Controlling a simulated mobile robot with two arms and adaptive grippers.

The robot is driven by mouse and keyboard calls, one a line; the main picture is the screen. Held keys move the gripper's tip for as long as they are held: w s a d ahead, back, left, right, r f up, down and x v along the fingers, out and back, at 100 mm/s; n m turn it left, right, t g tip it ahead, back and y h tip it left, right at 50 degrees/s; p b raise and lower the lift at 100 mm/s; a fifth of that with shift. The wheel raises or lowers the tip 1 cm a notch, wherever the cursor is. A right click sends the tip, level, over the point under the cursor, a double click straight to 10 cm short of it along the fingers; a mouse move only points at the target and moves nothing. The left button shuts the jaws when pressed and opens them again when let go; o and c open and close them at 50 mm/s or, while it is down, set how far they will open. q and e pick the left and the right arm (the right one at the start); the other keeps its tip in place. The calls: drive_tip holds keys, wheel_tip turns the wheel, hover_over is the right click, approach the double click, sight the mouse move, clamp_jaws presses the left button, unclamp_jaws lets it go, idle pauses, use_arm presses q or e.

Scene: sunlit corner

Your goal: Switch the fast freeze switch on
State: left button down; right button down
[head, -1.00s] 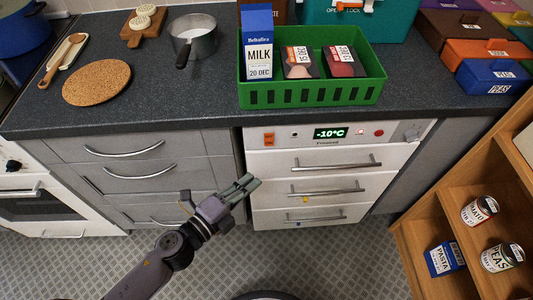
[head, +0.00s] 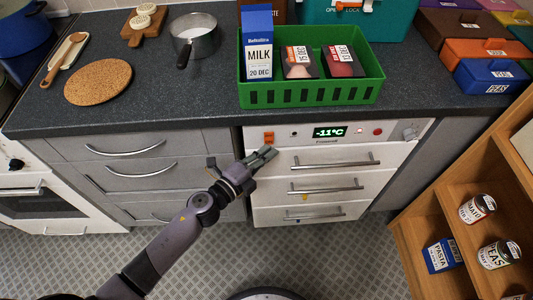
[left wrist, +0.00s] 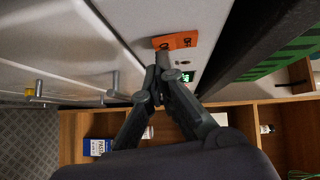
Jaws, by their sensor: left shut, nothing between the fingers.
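The orange switch (head: 269,138) sits at the left end of the white freezer's control panel (head: 350,142). It also shows in the left wrist view (left wrist: 175,41), with lettering on it that looks like ON and OFF. My left gripper (head: 272,151) is shut and empty, with its fingertips just below the switch in the head view. In the left wrist view the fingertips (left wrist: 158,72) point towards the panel close to the switch; I cannot tell whether they touch it. The display (head: 330,132) reads -11°C. My right gripper is not in view.
Freezer drawers with bar handles (head: 325,188) lie below the panel. The counter edge overhangs it, with a green crate (head: 310,96) holding a milk carton (head: 258,45) and packs. A wooden shelf (head: 455,195) with cans stands at the right.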

use_arm(q)
drive_tip(key=shift+f, duration=0.1)
drive_tip(key=f+b, duration=0.1)
drive_tip(key=b, duration=0.2)
drive_tip(key=shift+w+m, duration=0.3)
drive_tip(key=shift+w, duration=0.05)
drive_tip(key=shift+r, duration=0.4)
drive_tip(key=f+v, duration=0.1)
drive_tip(key=v, duration=1.1)
drive_tip(key=shift+a+r, duration=0.1)
drive_tip(key=shift+r, duration=0.05)
